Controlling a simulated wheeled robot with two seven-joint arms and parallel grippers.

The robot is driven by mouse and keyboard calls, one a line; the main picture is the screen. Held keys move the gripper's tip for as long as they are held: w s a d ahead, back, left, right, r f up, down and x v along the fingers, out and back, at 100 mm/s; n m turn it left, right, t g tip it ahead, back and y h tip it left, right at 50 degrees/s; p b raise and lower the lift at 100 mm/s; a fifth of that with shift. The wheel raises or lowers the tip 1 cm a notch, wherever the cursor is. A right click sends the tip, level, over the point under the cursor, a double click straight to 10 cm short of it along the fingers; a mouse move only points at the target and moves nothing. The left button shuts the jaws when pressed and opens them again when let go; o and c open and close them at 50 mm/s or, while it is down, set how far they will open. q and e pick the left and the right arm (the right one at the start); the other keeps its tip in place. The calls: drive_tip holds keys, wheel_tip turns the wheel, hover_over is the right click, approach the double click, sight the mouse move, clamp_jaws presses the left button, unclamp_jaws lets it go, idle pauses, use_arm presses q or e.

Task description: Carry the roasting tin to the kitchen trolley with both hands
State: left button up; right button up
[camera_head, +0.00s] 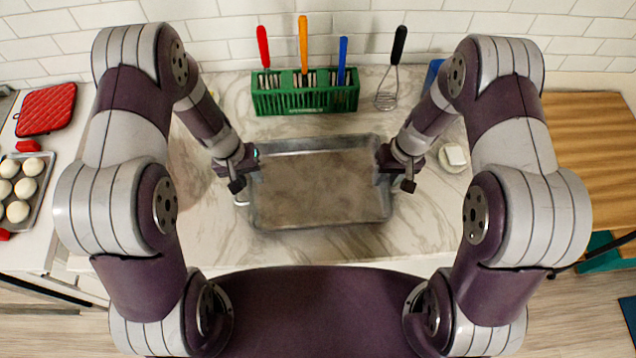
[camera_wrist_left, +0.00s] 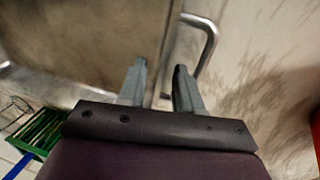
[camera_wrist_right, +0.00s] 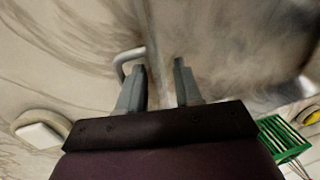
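The roasting tin (camera_head: 320,188) is a grey metal rectangle with a brownish inside. It lies on the marble counter (camera_head: 300,250) and looks empty. My left gripper (camera_head: 248,172) is at its left end and my right gripper (camera_head: 388,172) at its right end. In the left wrist view, the open fingers (camera_wrist_left: 160,66) stand apart on either side of the tin's rim, beside a bent metal handle (camera_wrist_left: 208,45). In the right wrist view, the open fingers (camera_wrist_right: 159,66) also straddle the rim, beside the other handle (camera_wrist_right: 122,62). I cannot tell whether the fingers touch the tin.
A green rack (camera_head: 305,98) with colored-handled utensils and a whisk (camera_head: 387,88) are behind the tin. A small dish (camera_head: 453,158) is to the right. A wooden top (camera_head: 595,140) is far right; a bun tray (camera_head: 40,205) and red pad (camera_head: 46,108) are far left.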

use_arm(q)
drive_tip(key=shift+d+f, duration=0.2)
drive_tip(key=shift+f, duration=0.3)
use_arm(e)
drive_tip(key=shift+f, duration=0.55)
use_arm(q)
clamp_jaws()
use_arm(e)
clamp_jaws()
use_arm(q)
drive_tip(key=shift+a, duration=0.1)
drive_tip(key=shift+a, duration=0.1)
use_arm(e)
drive_tip(key=shift+d+r, duration=0.1)
